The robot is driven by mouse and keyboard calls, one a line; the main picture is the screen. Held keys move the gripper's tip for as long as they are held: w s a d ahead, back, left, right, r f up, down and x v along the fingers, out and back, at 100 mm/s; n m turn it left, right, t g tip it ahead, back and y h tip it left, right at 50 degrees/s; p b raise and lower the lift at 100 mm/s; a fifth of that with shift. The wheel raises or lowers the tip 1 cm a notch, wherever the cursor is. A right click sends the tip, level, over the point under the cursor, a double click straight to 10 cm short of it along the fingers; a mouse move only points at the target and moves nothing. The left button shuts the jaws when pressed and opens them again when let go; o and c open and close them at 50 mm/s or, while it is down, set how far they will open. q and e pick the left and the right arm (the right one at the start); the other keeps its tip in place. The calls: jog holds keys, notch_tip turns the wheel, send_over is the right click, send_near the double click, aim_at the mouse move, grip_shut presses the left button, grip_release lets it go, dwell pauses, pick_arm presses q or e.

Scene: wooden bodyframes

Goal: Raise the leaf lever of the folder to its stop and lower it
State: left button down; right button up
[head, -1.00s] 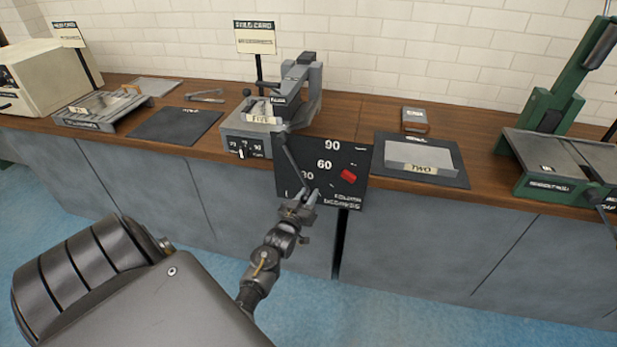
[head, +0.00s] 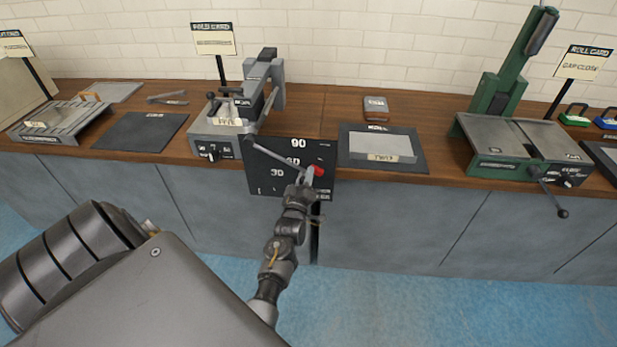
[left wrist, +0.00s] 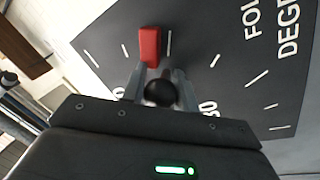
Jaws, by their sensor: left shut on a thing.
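The folder (head: 225,125) is a grey machine on the bench, left of centre in the head view. Its black degree board (head: 266,185), marked 30, 60 and 90, hangs at the bench's front edge. The leaf lever (head: 272,154), a thin grey rod, slants down to the right across the board. My left gripper (head: 307,176) is shut on its end, beside a red block (head: 319,170) on the board. In the left wrist view the black ball knob (left wrist: 160,92) sits between my fingers, and the red block (left wrist: 149,46) is just beyond the fingertips. My right gripper is out of view.
A black mat (head: 140,132) lies left of the folder. A grey plate (head: 380,146) on another mat lies to the right. A green roll machine (head: 500,140) with a crank stands further right. The floor in front of the cabinets is clear.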

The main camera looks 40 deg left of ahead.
pick_arm(q)
jog(key=shift+w+d+r, duration=0.1)
jog(key=shift+r, duration=0.1)
jog(key=c, duration=1.1)
grip_release()
jog(key=shift+f, duration=0.1)
